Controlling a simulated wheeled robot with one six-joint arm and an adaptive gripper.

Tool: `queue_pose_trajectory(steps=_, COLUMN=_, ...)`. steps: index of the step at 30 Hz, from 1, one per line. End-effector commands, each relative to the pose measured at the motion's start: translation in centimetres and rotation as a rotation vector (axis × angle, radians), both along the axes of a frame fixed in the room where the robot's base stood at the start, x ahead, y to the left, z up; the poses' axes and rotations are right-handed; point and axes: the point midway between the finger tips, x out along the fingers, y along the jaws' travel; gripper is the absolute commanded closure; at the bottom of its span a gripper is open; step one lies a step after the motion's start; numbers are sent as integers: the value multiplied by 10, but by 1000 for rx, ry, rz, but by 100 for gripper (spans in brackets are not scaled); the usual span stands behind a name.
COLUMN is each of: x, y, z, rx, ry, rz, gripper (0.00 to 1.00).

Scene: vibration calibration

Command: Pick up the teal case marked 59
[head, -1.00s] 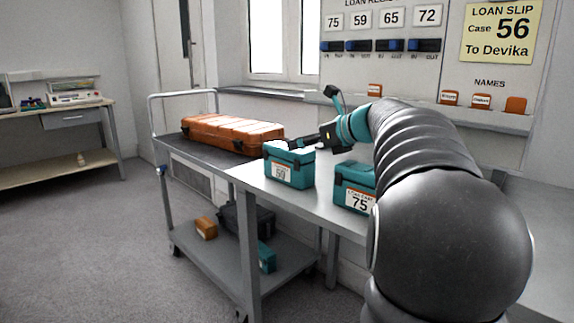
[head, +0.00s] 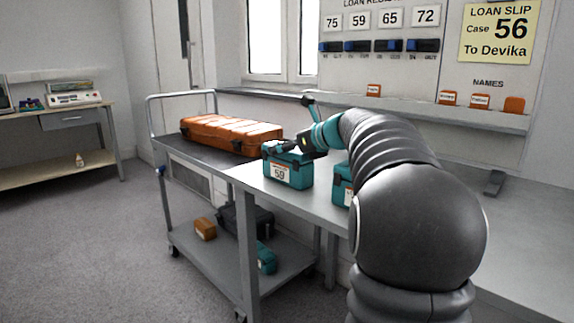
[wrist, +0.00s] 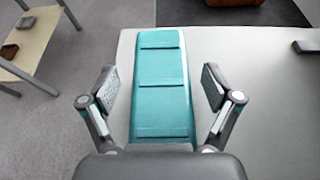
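The teal case marked 59 (head: 296,178) stands upright on the grey bench, near its left edge. My gripper (head: 287,148) is at the top of this case in the head view and covers part of its lid. In the wrist view, the teal case (wrist: 162,62) lies between the two fingers of my gripper (wrist: 161,86). The fingers are spread, with a gap visible on each side of the case. A second teal case (head: 341,183) stands to the right, mostly hidden by my arm, its number hidden.
An orange case (head: 230,132) lies on the trolley's top, left of the bench. The trolley's lower shelf (head: 205,258) holds a small orange box (head: 205,229), a dark case (head: 246,219) and a teal item (head: 266,258). A wall board with a ledge (head: 460,118) stands behind the bench.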

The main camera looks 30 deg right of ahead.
Motion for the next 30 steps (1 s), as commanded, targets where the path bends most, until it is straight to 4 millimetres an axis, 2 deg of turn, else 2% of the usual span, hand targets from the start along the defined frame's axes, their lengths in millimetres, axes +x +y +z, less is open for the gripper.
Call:
queue_pose_trajectory(steps=1, x=0, y=0, z=0, rx=0, ry=0, rz=0, gripper=33)
queue_pose_trajectory(steps=8, x=0, y=0, z=0, rx=0, ry=0, rz=0, gripper=90)
queue_pose_trajectory(steps=17, x=0, y=0, z=4, rx=0, ry=-2, rz=0, gripper=92)
queue_pose_trajectory(steps=20, x=0, y=0, z=14, rx=-1, ry=-4, rz=0, gripper=92)
queue_pose_trajectory(steps=25, x=0, y=0, z=48, rx=-2, ry=-5, rz=1, gripper=92)
queue_pose_trajectory(steps=30, x=-23, y=-34, z=67, rx=-2, ry=-3, rz=-6, gripper=92)
